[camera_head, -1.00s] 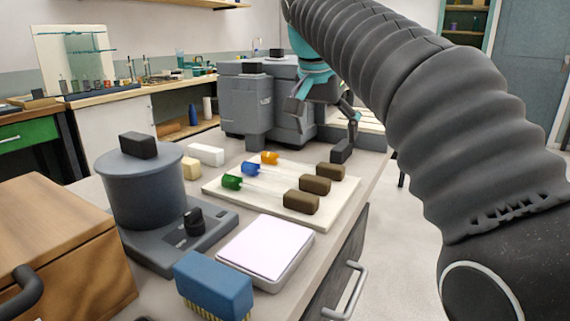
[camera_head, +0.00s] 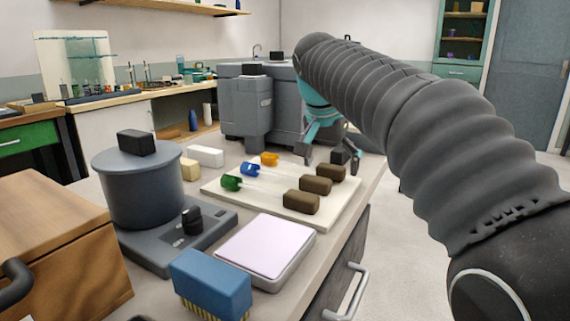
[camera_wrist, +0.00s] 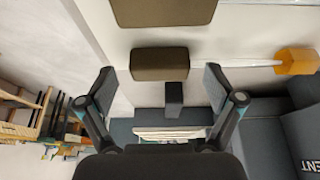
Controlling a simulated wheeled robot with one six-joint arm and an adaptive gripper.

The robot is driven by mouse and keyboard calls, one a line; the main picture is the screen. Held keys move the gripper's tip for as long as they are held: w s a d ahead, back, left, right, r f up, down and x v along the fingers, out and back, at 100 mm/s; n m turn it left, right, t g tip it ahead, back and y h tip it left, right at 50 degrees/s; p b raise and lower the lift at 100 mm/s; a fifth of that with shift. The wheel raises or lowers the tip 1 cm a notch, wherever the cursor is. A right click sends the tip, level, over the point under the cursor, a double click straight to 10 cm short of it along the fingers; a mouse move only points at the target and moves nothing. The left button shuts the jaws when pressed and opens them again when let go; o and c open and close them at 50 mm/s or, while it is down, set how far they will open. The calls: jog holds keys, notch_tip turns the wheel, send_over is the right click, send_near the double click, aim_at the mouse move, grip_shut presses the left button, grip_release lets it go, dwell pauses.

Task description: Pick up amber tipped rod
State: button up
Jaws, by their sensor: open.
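The amber tipped rod has an orange tip (camera_head: 269,159) at the far end of a white board (camera_head: 221,192). Its clear shaft runs right to a brown block (camera_head: 330,171). In the wrist view the orange tip (camera_wrist: 297,61) is at the right, and the thin shaft leads left to the brown block (camera_wrist: 158,63). My gripper (camera_head: 331,159) is above the board's far right corner. In the wrist view my gripper (camera_wrist: 158,84) is open, its fingers apart on either side of the brown block's ends. Contact is not visible.
Blue (camera_head: 250,168) and green (camera_head: 231,183) tipped rods lie nearer, with their own brown blocks. A small dark block (camera_wrist: 174,94) is beside the far brown block. A grey machine (camera_head: 247,107) stands behind. A scale (camera_head: 265,246) and blue brush (camera_head: 212,281) are nearer.

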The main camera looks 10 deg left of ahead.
jog(key=c, duration=1.3)
